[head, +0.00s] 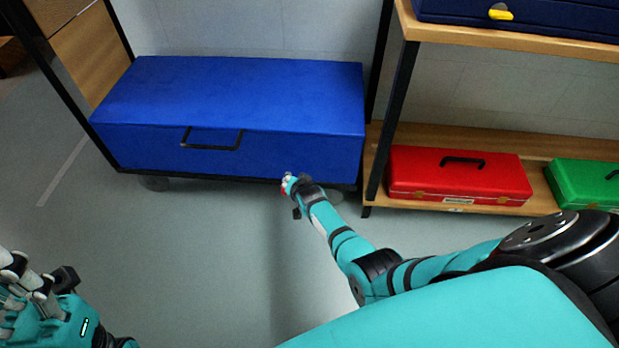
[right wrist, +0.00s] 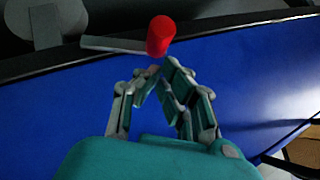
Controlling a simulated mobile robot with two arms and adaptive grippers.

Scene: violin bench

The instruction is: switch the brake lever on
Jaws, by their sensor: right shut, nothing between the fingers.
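The brake lever (right wrist: 112,44) is a grey bar with a red knob (right wrist: 161,36) on its end, at the lower edge of a blue chest (head: 230,95). In the right wrist view the knob stands just beyond my right fingertips (right wrist: 163,70); I cannot tell whether they touch it. The fingers are shut with nothing between them. In the head view my right gripper (head: 291,184) is at the chest's lower front edge, to the right of middle, and hides most of the lever. My left gripper (head: 30,285) is at the lower left, partly cut off, away from the chest.
The chest has a black front handle (head: 211,147) and stands on casters (head: 154,183). To its right, a wooden shelf (head: 425,136) holds a red toolbox (head: 455,180) and a green case (head: 590,185). The grey floor (head: 180,260) in front is clear.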

